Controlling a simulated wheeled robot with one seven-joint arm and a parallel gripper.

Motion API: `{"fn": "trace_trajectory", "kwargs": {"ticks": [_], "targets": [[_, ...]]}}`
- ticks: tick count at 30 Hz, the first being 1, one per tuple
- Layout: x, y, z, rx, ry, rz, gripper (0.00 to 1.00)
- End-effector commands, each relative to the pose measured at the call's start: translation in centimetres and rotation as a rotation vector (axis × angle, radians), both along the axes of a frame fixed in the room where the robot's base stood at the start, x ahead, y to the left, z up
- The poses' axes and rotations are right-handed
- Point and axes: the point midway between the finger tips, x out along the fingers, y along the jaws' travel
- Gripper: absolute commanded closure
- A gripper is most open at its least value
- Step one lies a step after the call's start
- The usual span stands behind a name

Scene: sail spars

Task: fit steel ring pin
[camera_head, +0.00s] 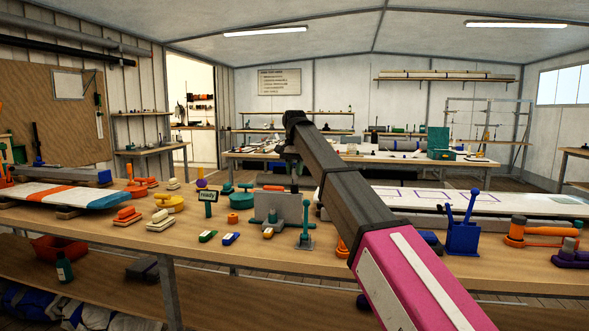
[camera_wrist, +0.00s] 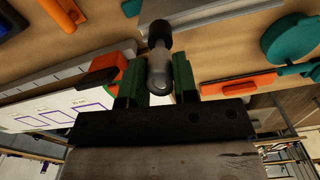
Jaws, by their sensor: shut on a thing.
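The steel pin (camera_wrist: 158,70) is grey with a rounded body and a dark end, and shows in the wrist view. My gripper (camera_wrist: 156,78) has green fingers on either side of this pin and is shut on it. The pin's dark end points away from the gripper, toward the top of the picture.
In the wrist view, an orange-red block (camera_wrist: 103,70) and an orange piece (camera_wrist: 238,85) lie near the fingers.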

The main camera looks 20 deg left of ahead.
Motion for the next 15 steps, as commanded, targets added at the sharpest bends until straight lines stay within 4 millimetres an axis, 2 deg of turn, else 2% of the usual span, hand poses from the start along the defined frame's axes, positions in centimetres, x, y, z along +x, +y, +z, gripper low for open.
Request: {"fn": "trace_trajectory", "kwargs": {"ticks": [15], "targets": [[0.0, 0.0, -1.4, 0.000, 0.000, 0.000, 1.00]]}}
